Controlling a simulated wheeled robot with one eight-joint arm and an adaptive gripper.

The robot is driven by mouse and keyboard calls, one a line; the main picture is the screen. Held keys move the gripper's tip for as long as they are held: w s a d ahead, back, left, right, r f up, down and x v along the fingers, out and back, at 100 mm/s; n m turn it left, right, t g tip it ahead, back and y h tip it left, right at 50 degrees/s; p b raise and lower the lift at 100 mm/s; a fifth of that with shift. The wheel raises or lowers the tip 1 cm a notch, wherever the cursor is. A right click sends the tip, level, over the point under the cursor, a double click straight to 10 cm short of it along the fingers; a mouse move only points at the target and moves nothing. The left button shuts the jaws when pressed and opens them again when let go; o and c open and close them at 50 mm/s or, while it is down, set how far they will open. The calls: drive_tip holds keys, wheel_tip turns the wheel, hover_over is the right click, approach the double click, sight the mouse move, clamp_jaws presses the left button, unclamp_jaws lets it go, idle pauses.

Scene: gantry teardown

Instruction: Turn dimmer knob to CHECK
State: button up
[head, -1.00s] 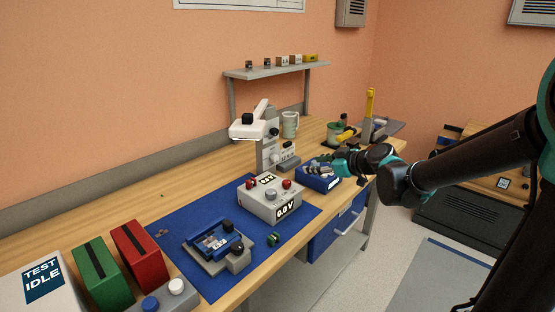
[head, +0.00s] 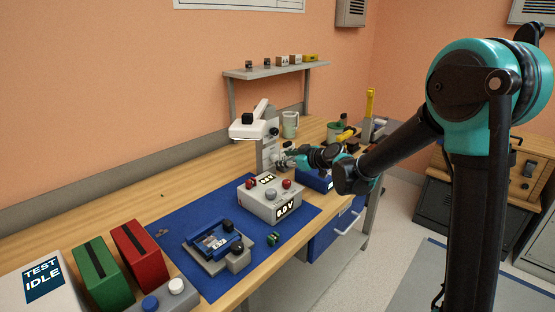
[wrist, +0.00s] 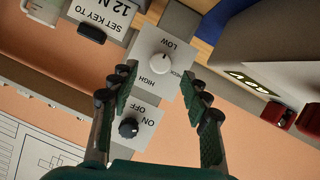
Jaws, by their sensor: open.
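In the wrist view the dimmer knob (wrist: 160,63) is a round white knob on a pale plate marked LOW and HIGH, with a third label, partly legible as CHECK, at its right. Which mark the knob points to is too small to tell. My gripper (wrist: 161,84) is open, its two dark green-padded fingers spread on either side of the plate's lower part. The knob sits just above the fingertips in the picture, between their lines, and no contact shows. In the head view my gripper (head: 284,160) is beside the grey stand (head: 267,152), where the knob cannot be made out.
A dark ON/OFF knob (wrist: 128,128) lies between the fingers, nearer the palm. A SET KEY TO 12 N plate (wrist: 108,14) is at upper left. The grey meter box (head: 257,202) with red terminals stands close by. A blue bin (head: 318,180) is under my arm.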

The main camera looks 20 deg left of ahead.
sight(277, 158)
drive_tip(key=shift+x, duration=2.2)
clamp_jaws()
